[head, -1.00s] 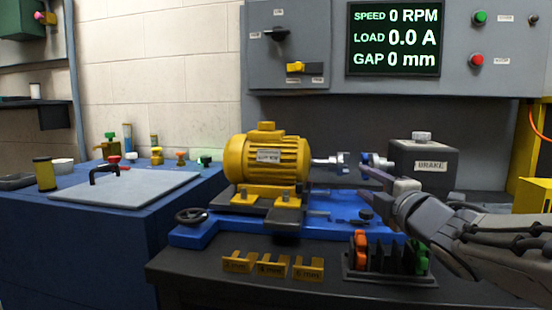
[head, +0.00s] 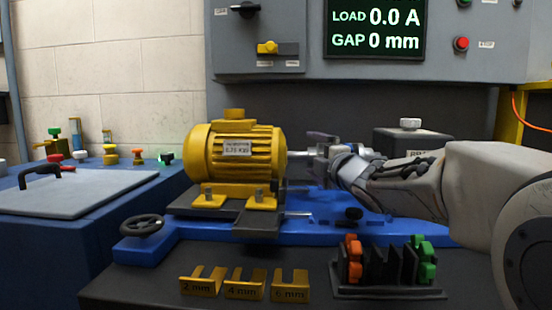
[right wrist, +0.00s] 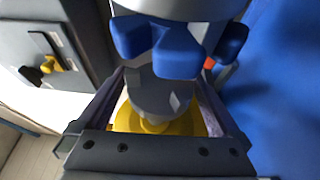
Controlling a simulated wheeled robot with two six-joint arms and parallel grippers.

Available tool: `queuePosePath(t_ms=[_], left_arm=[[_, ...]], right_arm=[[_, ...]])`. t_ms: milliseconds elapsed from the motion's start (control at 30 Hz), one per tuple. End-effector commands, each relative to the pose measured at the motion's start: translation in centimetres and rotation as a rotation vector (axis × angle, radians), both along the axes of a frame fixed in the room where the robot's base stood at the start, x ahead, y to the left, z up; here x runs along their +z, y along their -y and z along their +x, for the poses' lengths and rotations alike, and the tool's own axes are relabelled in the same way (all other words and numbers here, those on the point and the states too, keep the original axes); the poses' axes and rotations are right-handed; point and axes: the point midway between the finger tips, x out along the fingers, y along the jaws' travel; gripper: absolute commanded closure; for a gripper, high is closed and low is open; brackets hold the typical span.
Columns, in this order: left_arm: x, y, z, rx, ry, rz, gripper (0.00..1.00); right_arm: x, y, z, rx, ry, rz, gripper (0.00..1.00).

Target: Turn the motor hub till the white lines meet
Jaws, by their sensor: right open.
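The yellow motor (head: 235,152) sits on a blue base, its shaft pointing right. My right gripper (head: 322,145) is at the shaft end, and hides most of the motor hub in the head view. In the right wrist view the grey hub (right wrist: 160,92) lies between the two fingers of my right gripper (right wrist: 160,100), with the yellow motor (right wrist: 150,125) behind it. The fingers are open, one on each side of the hub. A blue jaw piece (right wrist: 178,52) shows nearer the camera, beside the hub. I cannot make out the white lines. My left gripper is not in view.
The brake box (head: 412,140) stands behind my right wrist. A handwheel (head: 142,226), gold shims (head: 245,285) and a rack (head: 388,292) with orange and green pieces are at the front. The screen (head: 376,30) reads 0.0 A and 0 mm.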

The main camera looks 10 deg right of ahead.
Motion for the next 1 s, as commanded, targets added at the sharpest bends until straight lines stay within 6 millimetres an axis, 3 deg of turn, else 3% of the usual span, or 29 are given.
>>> queuePosePath(t_ms=[133,400,433,633,833,1000], left_arm=[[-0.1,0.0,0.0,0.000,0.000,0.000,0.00],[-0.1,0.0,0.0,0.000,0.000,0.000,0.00],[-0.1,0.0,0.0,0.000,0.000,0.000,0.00],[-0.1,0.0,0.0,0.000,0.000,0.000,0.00],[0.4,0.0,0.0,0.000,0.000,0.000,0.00],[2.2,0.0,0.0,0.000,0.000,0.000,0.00]], right_arm=[[0.0,-0.1,1.0,0.000,0.000,0.000,0.00],[0.0,0.1,1.1,-0.003,0.000,0.000,0.00],[0.0,0.1,1.1,-0.003,0.000,0.000,0.04],[0.0,0.1,1.1,-0.003,0.000,0.000,0.79],[0.2,0.1,1.1,-0.003,-0.008,0.002,0.79],[0.5,0.1,1.1,-0.003,-0.043,0.012,0.79]])
